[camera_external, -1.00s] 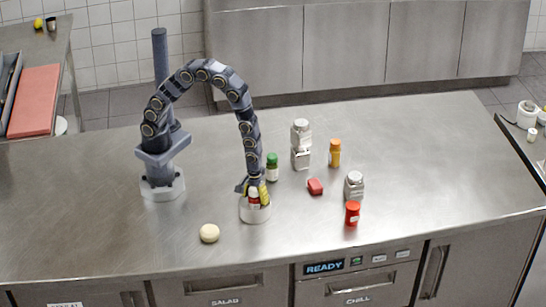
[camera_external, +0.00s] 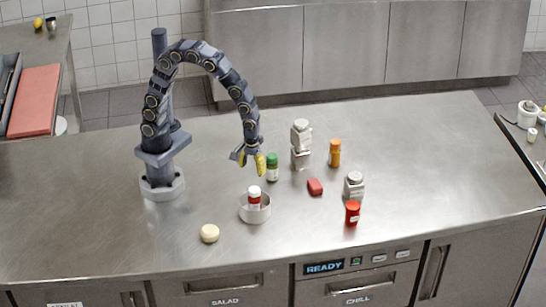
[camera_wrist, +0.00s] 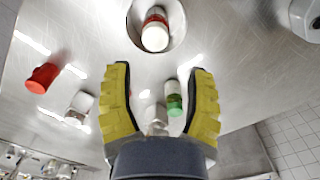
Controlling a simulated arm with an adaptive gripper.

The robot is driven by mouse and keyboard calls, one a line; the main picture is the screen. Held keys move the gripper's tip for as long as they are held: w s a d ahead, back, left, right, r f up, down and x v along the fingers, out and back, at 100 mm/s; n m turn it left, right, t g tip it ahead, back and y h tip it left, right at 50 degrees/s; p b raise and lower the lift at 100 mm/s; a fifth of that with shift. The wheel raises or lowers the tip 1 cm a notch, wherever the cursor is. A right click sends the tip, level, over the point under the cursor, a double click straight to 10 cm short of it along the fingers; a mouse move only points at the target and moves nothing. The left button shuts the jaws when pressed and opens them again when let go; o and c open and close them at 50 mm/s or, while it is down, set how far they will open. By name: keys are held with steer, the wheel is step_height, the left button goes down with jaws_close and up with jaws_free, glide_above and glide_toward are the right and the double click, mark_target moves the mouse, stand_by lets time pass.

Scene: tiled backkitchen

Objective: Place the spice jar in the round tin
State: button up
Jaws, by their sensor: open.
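The round tin (camera_external: 258,215) stands on the steel counter, and it also shows at the top of the wrist view (camera_wrist: 178,38). A spice jar with a white cap and a red band (camera_external: 254,194) stands upright inside the tin. In the wrist view the jar (camera_wrist: 155,30) shows cap first, within the tin's rim. My gripper (camera_external: 250,166) is open and empty, above the tin and slightly behind it, clear of the jar. Its two yellow fingers (camera_wrist: 160,98) are spread apart in the wrist view.
A green-capped jar (camera_external: 272,168) stands just behind and right of the tin. Farther right are stacked grey-white jars (camera_external: 300,145), an orange jar (camera_external: 335,153), a red block (camera_external: 315,187), a grey-lidded jar (camera_external: 354,186) and a red jar (camera_external: 352,213). A pale ball (camera_external: 209,233) lies front left.

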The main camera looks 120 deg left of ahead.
steer(key=s+d+r+m, duration=0.3)
steer(key=s+r+m, duration=0.3)
steer(key=s, duration=0.5)
steer(key=s+d+r+m+g, duration=0.1)
steer(key=s+d+r+m, duration=0.3)
steer(key=s+m, duration=0.7)
step_height(320, 180, up, 3)
steer(key=shift+d+f+m+g, duration=0.1)
steer(key=shift+d+m+g, duration=0.1)
steer(key=shift+m+g, duration=0.1)
